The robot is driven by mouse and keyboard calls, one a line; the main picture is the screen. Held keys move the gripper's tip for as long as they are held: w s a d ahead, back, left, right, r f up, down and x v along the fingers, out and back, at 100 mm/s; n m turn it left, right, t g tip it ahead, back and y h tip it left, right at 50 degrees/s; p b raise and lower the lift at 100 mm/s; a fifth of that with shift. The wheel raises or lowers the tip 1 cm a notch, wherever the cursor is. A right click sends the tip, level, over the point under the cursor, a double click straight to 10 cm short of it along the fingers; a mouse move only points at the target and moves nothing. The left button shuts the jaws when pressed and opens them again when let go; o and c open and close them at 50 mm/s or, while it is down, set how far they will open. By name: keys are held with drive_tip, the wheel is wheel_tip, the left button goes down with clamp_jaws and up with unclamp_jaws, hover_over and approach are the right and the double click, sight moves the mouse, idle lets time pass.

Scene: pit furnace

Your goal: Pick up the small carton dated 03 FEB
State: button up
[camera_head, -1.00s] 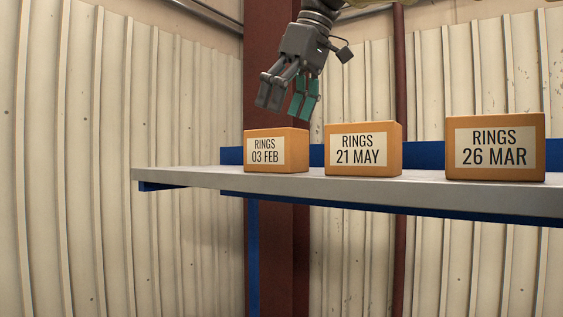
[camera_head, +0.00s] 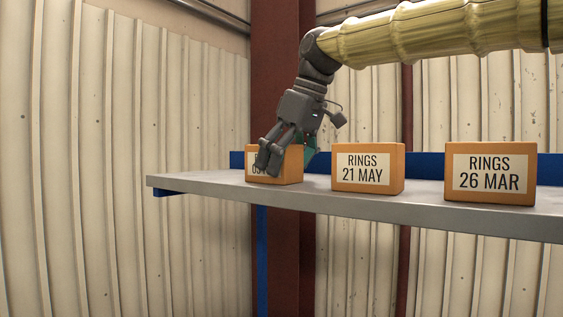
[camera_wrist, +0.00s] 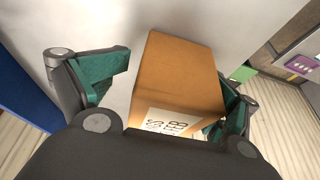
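The small orange carton dated 03 FEB (camera_head: 293,166) stands at the left end of the shelf, its label mostly hidden behind my fingers in the head view. In the wrist view the carton (camera_wrist: 178,75) sits between my two green-padded fingers, with part of its label showing. My gripper (camera_head: 290,153) is lowered around it, one finger in front of the carton and the other behind it. The fingers are open. A gap shows on the left finger's side in the wrist view; the right finger is close to the carton, and I cannot tell whether it touches.
The carton marked 21 MAY (camera_head: 367,168) stands just to the right, and the one marked 26 MAR (camera_head: 490,173) farther right. The grey shelf (camera_head: 210,182) has bare room at its left end. A blue strip (camera_head: 420,163) runs along its back.

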sight(289, 152)
drive_tip(key=s, duration=0.2)
drive_tip(key=s+r, duration=0.1)
drive_tip(key=s, duration=0.1)
drive_tip(key=shift+d+r, duration=0.15)
drive_tip(key=c, duration=0.4)
drive_tip(key=shift+w+f, duration=0.25)
drive_tip(key=shift+w, duration=0.35)
drive_tip(key=shift+w+f, duration=0.25)
drive_tip(key=shift+w, duration=0.35)
drive_tip(key=c, duration=0.7)
drive_tip(key=shift+w, duration=0.15)
drive_tip(key=shift+c, duration=1.3)
drive_tip(key=shift+s+r, duration=0.1)
drive_tip(key=shift+s, duration=0.15)
drive_tip(key=shift+c, duration=0.8)
drive_tip(key=shift+s+r, duration=0.2)
drive_tip(key=shift+s, duration=0.2)
drive_tip(key=shift+w, duration=0.1)
